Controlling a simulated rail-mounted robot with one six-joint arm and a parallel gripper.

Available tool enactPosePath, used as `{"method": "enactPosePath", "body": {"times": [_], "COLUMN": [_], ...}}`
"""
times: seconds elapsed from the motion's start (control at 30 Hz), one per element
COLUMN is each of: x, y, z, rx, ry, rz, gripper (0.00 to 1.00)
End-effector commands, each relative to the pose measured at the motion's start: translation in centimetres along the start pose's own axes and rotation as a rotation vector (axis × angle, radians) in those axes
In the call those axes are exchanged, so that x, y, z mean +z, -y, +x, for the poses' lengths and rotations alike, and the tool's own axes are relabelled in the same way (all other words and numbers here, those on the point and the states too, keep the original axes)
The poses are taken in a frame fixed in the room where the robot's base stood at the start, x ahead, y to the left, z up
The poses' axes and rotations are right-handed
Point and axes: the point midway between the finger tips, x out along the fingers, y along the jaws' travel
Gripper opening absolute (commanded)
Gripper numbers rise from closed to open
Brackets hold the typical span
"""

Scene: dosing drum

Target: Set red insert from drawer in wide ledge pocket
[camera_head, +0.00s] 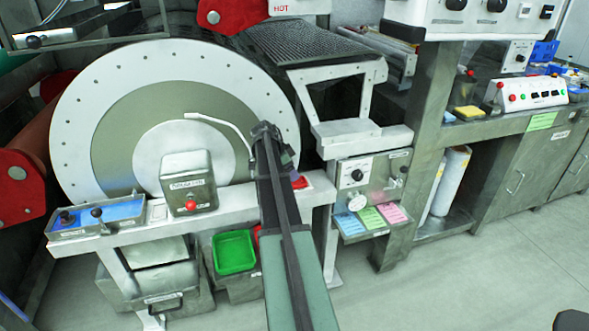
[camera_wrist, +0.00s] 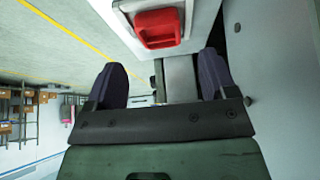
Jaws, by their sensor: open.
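The red insert (camera_wrist: 158,28) sits at a recess in the pale ledge (camera_wrist: 203,18), at the top of the wrist view. A grey rim of the recess shows around its lower edge. I cannot tell whether it is fully seated. In the head view a bit of red (camera_head: 300,183) shows at the ledge's (camera_head: 318,190) right end, partly hidden by my arm. My gripper (camera_wrist: 161,78) is open and empty, its two dark fingers apart from the red insert. In the head view my gripper (camera_head: 267,131) is over the ledge in front of the drum, its fingers unclear.
A large round drum face (camera_head: 110,85) stands behind the ledge. A grey box with a red button (camera_head: 190,205) and a blue tray (camera_head: 120,210) are on the ledge's left. A green bin (camera_head: 234,252) and a grey drawer (camera_head: 165,302) are below. A control panel (camera_head: 372,172) stands right.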

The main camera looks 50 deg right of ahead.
Motion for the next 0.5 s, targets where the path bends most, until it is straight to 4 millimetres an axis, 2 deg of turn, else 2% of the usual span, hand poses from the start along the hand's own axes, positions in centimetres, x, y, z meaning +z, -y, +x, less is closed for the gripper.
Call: {"method": "enactPosePath", "body": {"times": [0.03, 0.2, 0.3, 0.5], "x": [-0.7, -0.5, -0.3, 0.0], "y": [0.0, 0.0, 0.0, 0.0], "z": [-2.8, -6.9, -7.8, -7.5], "rx": [-0.001, -0.002, -0.001, 0.0], "ry": [0.0, 0.0, 0.0, 0.0], "rz": [-0.002, -0.002, 0.0, 0.001], "gripper": [0.78, 0.78, 0.78, 0.78]}}
